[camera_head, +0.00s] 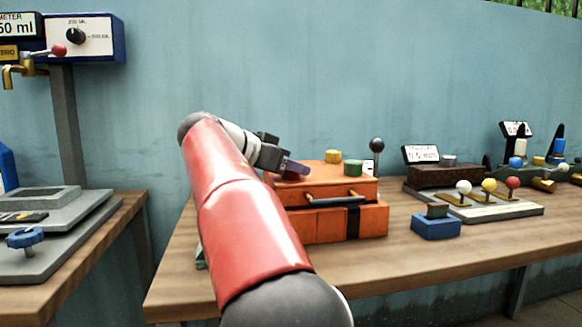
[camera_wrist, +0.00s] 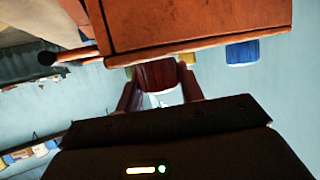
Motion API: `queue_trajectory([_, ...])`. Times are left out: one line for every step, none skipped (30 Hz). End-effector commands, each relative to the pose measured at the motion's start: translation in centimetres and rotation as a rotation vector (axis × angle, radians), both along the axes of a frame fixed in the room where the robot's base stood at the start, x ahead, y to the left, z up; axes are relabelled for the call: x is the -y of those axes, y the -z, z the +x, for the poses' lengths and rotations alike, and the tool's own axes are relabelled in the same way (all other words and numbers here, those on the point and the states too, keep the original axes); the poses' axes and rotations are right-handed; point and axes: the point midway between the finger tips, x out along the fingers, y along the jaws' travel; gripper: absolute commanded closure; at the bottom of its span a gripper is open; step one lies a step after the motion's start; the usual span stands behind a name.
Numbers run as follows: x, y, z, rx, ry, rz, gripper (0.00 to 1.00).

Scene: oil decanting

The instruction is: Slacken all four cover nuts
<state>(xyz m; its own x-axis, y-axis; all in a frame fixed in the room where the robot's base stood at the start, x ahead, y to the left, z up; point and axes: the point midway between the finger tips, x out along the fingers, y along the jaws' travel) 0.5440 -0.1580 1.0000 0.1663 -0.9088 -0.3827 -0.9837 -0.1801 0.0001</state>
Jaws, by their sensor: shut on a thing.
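An orange box with a cover (camera_head: 322,189) stands on the bench. My gripper (camera_head: 287,168) is over the left part of its top. In the wrist view my gripper (camera_wrist: 158,88) has a finger on each side of a dark red nut (camera_wrist: 157,74) and is shut on it. A yellow nut (camera_head: 333,156) and a green nut (camera_head: 353,167) stand on the cover to the right in the head view. A blue nut (camera_wrist: 242,52) shows at the right in the wrist view. My arm hides part of the cover in the head view.
A ball-topped lever (camera_head: 377,146) rises at the box's right. A dark handle (camera_head: 336,198) is on its front. A blue block (camera_head: 436,226) and a panel with coloured knobs (camera_head: 512,210) lie further right. The bench front (camera_head: 420,260) is clear.

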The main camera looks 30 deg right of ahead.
Motion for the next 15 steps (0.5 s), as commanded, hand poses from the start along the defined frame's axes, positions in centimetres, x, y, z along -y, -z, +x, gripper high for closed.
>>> queue_trajectory([0.0,0.06,-0.01,0.001,-0.006,0.0,0.85])
queue_trajectory([0.0,0.09,-0.02,0.001,-0.01,0.0,0.85])
queue_trajectory([0.01,0.13,-0.05,0.002,-0.019,0.0,0.85])
queue_trajectory([0.02,0.17,-0.07,0.002,-0.026,0.001,0.85])
queue_trajectory([0.02,0.2,-0.09,0.002,-0.036,0.001,0.85])
queue_trajectory([0.02,0.25,-0.08,0.002,-0.053,0.0,0.85])
queue_trajectory([0.02,0.3,-0.07,0.002,-0.066,0.001,0.85])
queue_trajectory([0.01,0.35,-0.08,0.003,-0.081,0.002,0.85])
queue_trajectory([0.01,0.39,-0.09,0.004,-0.106,0.001,0.85])
queue_trajectory([0.02,0.41,-0.11,0.005,-0.124,0.001,0.85])
queue_trajectory([0.04,0.45,-0.1,0.004,-0.145,0.001,0.85])
queue_trajectory([0.06,0.47,-0.14,0.005,-0.174,0.001,0.85])
queue_trajectory([0.07,0.46,-0.14,0.006,-0.199,0.0,0.85])
queue_trajectory([0.07,0.5,-0.14,0.005,-0.224,0.001,0.85])
queue_trajectory([0.09,0.47,-0.16,0.007,-0.259,0.001,0.85])
